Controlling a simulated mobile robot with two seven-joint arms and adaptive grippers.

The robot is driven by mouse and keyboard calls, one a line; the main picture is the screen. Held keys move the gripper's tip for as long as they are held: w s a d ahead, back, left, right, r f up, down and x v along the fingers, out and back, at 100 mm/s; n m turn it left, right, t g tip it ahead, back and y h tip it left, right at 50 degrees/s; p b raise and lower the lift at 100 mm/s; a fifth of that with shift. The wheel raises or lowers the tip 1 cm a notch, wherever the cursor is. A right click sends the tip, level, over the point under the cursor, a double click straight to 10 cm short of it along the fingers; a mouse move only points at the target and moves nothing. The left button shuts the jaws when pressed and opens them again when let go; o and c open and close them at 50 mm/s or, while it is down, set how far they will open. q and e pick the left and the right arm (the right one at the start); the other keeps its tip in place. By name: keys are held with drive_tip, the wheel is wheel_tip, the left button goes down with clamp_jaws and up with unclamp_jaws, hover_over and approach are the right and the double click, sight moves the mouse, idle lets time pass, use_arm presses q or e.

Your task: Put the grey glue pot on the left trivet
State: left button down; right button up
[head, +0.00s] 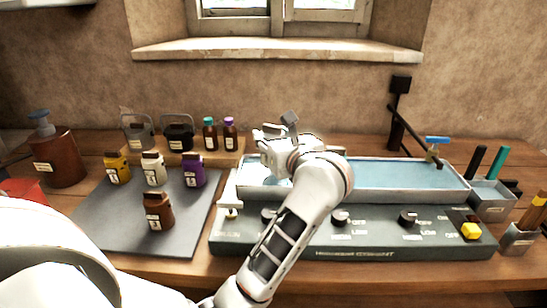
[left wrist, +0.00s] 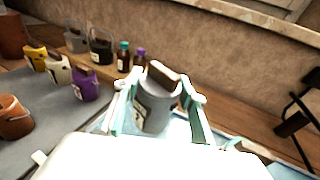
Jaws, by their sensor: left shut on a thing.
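The grey glue pot (left wrist: 156,108), with a brown top and a pale label, is between the two fingers of my left gripper (left wrist: 154,94) in the left wrist view. The fingers are shut on its sides, and it appears slightly tilted in that view. In the head view my left gripper (head: 287,147) is over the left part of the blue water bath (head: 400,173); it hides the pot there. I cannot make out the left trivet; my arm and gripper cover that end of the bath. My right gripper is not in view.
A grey mat (head: 110,222) holds yellow, white, purple (head: 194,171) and brown (head: 158,211) pots. Two dark-handled containers and two small bottles stand on a wooden board behind.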

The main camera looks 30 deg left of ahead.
use_arm(q)
drive_tip(key=shift+f, duration=0.55)
wheel_tip(320, 180, down, 3)
drive_tip(key=shift+f+b, duration=0.2)
drive_tip(key=shift+b, duration=0.1)
drive_tip(key=shift+f, duration=0.35)
drive_tip(key=shift+f, duration=0.2)
drive_tip(key=c, duration=1.2)
unclamp_jaws()
drive_tip(key=shift+c, duration=0.2)
